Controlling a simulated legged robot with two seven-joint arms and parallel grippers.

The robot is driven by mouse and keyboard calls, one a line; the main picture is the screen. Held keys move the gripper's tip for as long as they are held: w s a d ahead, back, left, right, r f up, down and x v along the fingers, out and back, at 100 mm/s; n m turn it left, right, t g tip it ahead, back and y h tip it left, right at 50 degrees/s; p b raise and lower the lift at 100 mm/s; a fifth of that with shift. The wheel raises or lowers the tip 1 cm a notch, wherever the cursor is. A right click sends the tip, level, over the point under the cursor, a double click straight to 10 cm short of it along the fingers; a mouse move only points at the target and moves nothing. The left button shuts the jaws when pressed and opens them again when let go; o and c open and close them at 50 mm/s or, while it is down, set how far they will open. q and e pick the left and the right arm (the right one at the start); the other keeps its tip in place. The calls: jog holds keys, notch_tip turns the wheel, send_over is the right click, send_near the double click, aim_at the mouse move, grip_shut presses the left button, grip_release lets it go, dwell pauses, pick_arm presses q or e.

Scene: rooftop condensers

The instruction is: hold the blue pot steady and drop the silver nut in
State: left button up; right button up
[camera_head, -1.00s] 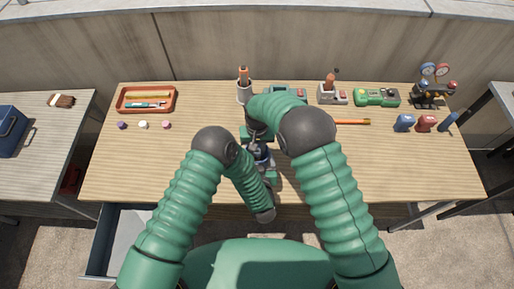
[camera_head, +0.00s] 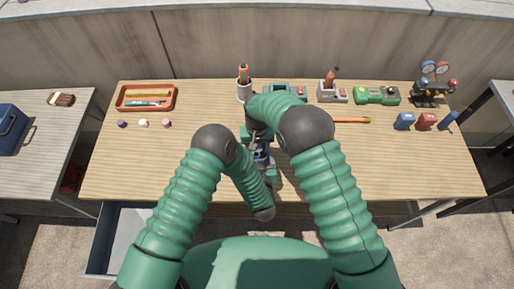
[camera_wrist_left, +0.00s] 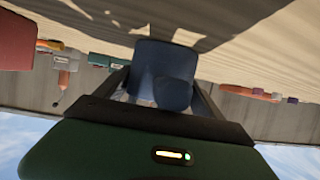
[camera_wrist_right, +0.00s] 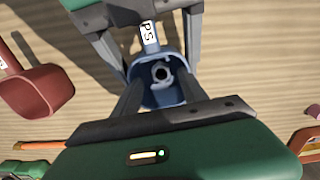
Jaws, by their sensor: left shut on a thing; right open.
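The blue pot (camera_wrist_right: 172,96) is seen from above in the right wrist view, with a light label marked in dark letters on its handle. My left gripper (camera_wrist_right: 150,55) has its grey fingers on both sides of the handle and is shut on the pot. The pot's blue side (camera_wrist_left: 165,65) also shows in the left wrist view. The silver nut (camera_wrist_right: 161,72), a ring with a dark hole, appears inside the pot. My right gripper (camera_wrist_right: 158,95) is open, its fingers apart above the pot. In the head view my arms largely hide the pot and both grippers.
A red pot (camera_wrist_right: 40,92) shows beside the blue one in the right wrist view. An orange tray (camera_head: 147,98), small caps (camera_head: 143,123), a green device (camera_head: 377,96) and a gauge set (camera_head: 434,85) stand on the bench (camera_head: 340,170). An open drawer (camera_head: 122,240) is at front left.

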aim_at(257, 153)
jog(key=shift+r, duration=0.1)
notch_tip(257, 153, up, 12)
dwell(0.5)
pick_arm(q)
jog(key=o, duration=1.1)
jog(key=shift+c, duration=0.2)
